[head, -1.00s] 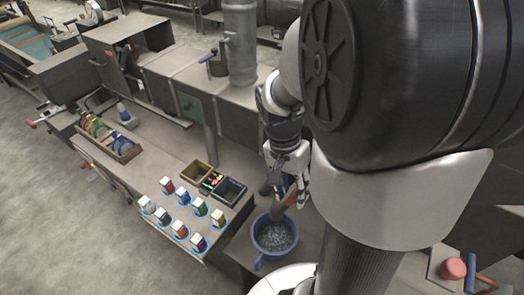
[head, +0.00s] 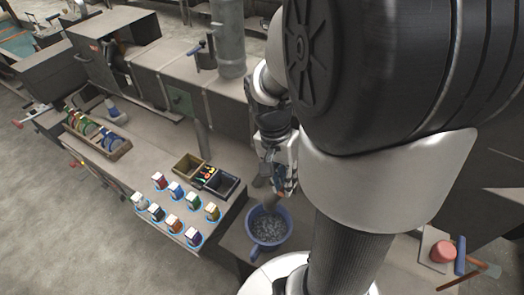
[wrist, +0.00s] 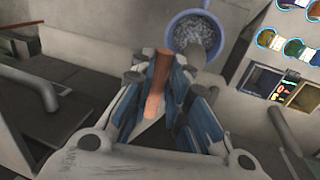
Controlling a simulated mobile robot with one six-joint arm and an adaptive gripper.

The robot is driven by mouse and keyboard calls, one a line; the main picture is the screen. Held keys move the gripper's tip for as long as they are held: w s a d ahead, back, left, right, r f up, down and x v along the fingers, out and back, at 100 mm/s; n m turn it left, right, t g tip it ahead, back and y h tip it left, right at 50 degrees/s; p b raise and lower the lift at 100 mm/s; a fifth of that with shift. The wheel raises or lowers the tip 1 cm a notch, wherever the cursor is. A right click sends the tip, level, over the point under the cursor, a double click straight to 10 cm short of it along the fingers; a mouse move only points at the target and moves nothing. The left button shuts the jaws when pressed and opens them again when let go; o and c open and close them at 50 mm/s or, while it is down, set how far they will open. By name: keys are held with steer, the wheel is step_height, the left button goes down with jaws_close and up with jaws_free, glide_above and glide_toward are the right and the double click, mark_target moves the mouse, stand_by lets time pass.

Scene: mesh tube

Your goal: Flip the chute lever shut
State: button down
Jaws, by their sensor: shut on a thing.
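The chute lever (wrist: 160,73) is an orange-brown bar between the fingers of my gripper (wrist: 164,92) in the wrist view. My gripper is shut on it, and the blue-padded fingers stand on both sides of the bar. The lever's pivot is hidden. The grey chute (wrist: 208,54) shows beside the lever, with its mouth over a blue bucket (wrist: 175,30) of grey pieces. In the head view my gripper (head: 285,182) is above the bucket (head: 287,236), and my arm hides most of the chute and lever.
Several small coloured boxes (head: 174,223) stand on the bench left of the bucket. A compartment tray (head: 220,184) and a rack of coloured spools (head: 112,148) are farther back. A red round button (head: 443,250) and a blue handle (head: 460,255) are at the right.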

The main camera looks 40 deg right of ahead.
steer(key=shift+w, duration=0.15)
steer(key=shift+w+d+m+y+p, duration=0.2)
steer(key=shift+w+m, duration=0.45)
steer(key=shift+m, duration=0.8)
steer(key=shift+w+a+m+y+p, duration=0.1)
steer(key=shift+w+m+y, duration=0.45)
steer(key=shift+m, duration=0.95)
steer(key=shift+w+d+m+y+p, duration=0.15)
steer(key=shift+w+m, duration=0.65)
steer(key=shift+m, duration=0.65)
steer(key=c, duration=1.5)
jaws_free()
steer(key=shift+c, duration=0.2)
steer(key=shift+r, duration=0.1)
step_height(320, 180, up, 10)
